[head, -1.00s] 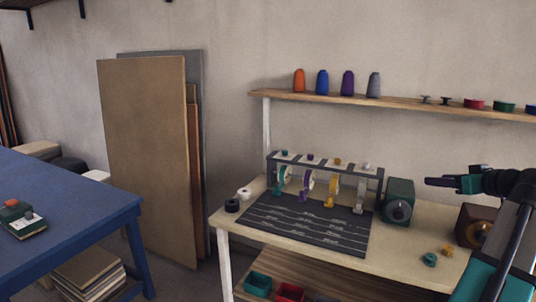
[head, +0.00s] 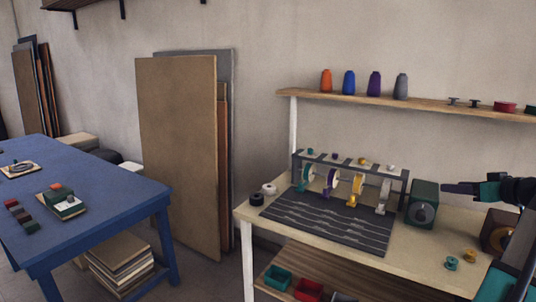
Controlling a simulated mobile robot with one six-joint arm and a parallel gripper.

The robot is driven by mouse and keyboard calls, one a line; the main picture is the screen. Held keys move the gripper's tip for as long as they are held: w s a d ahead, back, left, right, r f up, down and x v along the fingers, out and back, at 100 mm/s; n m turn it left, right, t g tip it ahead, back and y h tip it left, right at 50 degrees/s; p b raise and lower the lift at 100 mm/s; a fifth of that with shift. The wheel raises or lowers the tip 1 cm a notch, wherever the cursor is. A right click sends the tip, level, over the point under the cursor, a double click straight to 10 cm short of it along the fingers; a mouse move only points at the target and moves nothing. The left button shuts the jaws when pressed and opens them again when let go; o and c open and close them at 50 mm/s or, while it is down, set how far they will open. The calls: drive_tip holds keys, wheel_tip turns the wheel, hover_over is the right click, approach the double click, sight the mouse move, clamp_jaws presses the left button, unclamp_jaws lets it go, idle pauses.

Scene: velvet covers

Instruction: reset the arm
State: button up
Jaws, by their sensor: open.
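My gripper (head: 462,188) is at the right side of the head view, at the end of my dark and teal arm. It is above the right part of the light workbench (head: 425,236), near the dark green box with a round dial (head: 424,204). It points left and appears empty. The gap between its fingers is too small to make out well. My arm comes in from the lower right corner.
A rack (head: 350,172) with several coloured spools stands on the bench behind a dark mat (head: 330,224). A shelf (head: 420,107) with thread cones runs above. A blue table (head: 110,210) stands at left. Boards (head: 178,150) lean on the wall between them.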

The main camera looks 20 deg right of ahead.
drive_tip(key=w+a+f+n+g+y, duration=0.25)
drive_tip(key=w+a+f+y, duration=0.35)
drive_tip(key=w+a+f, duration=1.35)
drive_tip(key=w+a+f+n+g+y+b, duration=0.1)
drive_tip(key=w+a+f+g+y, duration=0.15)
drive_tip(key=a+f, duration=1)
drive_tip(key=w+a+f+n+g+y, duration=0.1)
drive_tip(key=w+a+f+g, duration=0.15)
drive_tip(key=a+f, duration=1)
drive_tip(key=s+a+f+n+g+b, duration=0.1)
drive_tip(key=s+a+f+g, duration=0.3)
drive_tip(key=s+a+f, duration=0.6)
drive_tip(key=s+a+f+n+g, duration=0.1)
drive_tip(key=s+a+f+g, duration=0.2)
drive_tip(key=s+a+f, duration=0.7)
drive_tip(key=s+a+f+g+h, duration=0.3)
drive_tip(key=s+a+f+h, duration=0.15)
drive_tip(key=s+f, duration=0.55)
drive_tip(key=s+d+f+m+g+h, duration=0.1)
drive_tip(key=s+d+f+m+h, duration=0.1)
drive_tip(key=s+d+m, duration=0.2)
drive_tip(key=shift+s+d, duration=0.95)
